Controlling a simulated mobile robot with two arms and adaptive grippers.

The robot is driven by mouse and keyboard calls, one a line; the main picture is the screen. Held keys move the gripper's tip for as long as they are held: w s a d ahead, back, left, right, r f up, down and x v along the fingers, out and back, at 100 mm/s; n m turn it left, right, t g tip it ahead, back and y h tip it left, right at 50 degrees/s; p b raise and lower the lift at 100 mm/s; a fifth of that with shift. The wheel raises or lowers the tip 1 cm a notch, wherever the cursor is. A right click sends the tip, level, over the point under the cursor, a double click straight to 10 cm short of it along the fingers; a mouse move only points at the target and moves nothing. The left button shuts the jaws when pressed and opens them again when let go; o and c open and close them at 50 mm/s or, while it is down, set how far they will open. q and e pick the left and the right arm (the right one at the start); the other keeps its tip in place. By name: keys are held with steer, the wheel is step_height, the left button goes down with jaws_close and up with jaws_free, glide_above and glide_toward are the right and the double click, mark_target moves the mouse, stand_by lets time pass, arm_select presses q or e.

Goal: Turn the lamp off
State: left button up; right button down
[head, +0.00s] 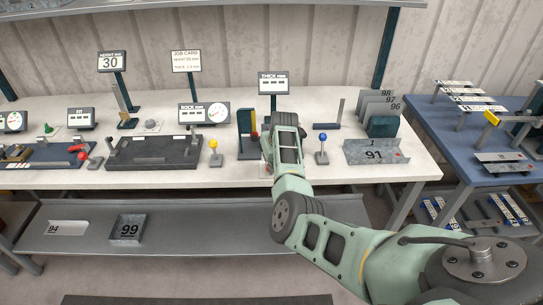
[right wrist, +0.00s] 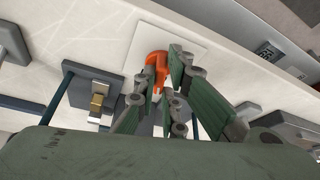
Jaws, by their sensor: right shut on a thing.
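My right gripper (head: 268,150) is low over the front part of the white bench, below the THICK mm display. In the right wrist view, the gripper (right wrist: 163,88) is shut on a small orange-red handle (right wrist: 157,66). The handle stands on a pale square plate (right wrist: 185,45) on the bench top. In the head view my gripper and arm hide the handle. I cannot make out a lamp for certain, nor whether one is lit. My left gripper is not in view.
A dark block with a yellow edge (head: 245,122) stands just left of my right gripper. A yellow-knobbed lever (head: 214,148) stands farther left, a blue-knobbed one (head: 321,146) to the right.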

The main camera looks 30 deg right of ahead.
steer(key=shift+d+r+n+y+p, duration=0.15)
steer(key=shift+n+y+p, duration=0.3)
steer(key=shift+n, duration=0.75)
steer(key=c, duration=1.8)
jaws_free()
steer(key=shift+c, duration=0.2)
steer(key=v, duration=1.1)
steer(key=shift+s+r, duration=0.25)
steer(key=shift+s, duration=0.15)
